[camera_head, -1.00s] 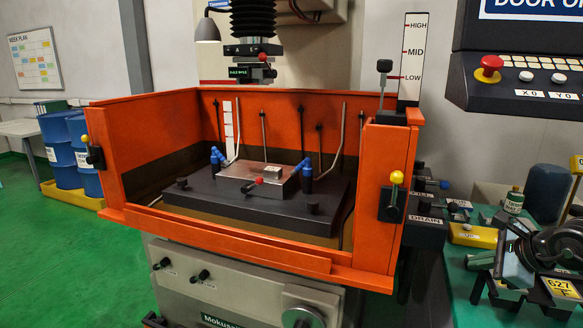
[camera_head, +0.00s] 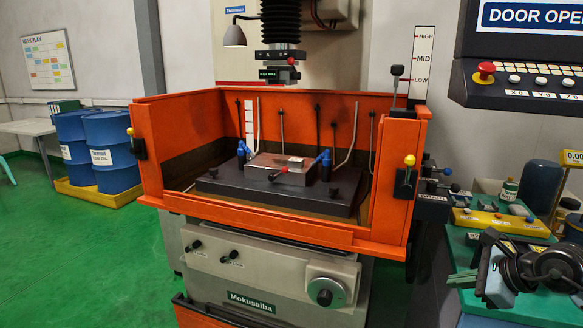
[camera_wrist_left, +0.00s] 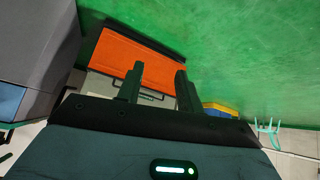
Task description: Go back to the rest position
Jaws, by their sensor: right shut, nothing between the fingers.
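My right gripper (camera_head: 484,268) is at the lower right of the head view, in front of the green-topped bench. It is shut and empty, and clear of the machine. My left gripper (camera_wrist_left: 160,72) shows only in the left wrist view. Its two dark fingers are apart with nothing between them, over the green floor and an orange-fronted unit (camera_wrist_left: 133,55).
The spark erosion machine's orange tank (camera_head: 270,226) is open at the front, with a clamped workpiece block (camera_head: 262,170) inside. A green bench (camera_head: 462,250) stands right, the control panel (camera_head: 520,78) above it. Blue drums (camera_head: 112,155) stand left. Green floor (camera_head: 80,270) is clear.

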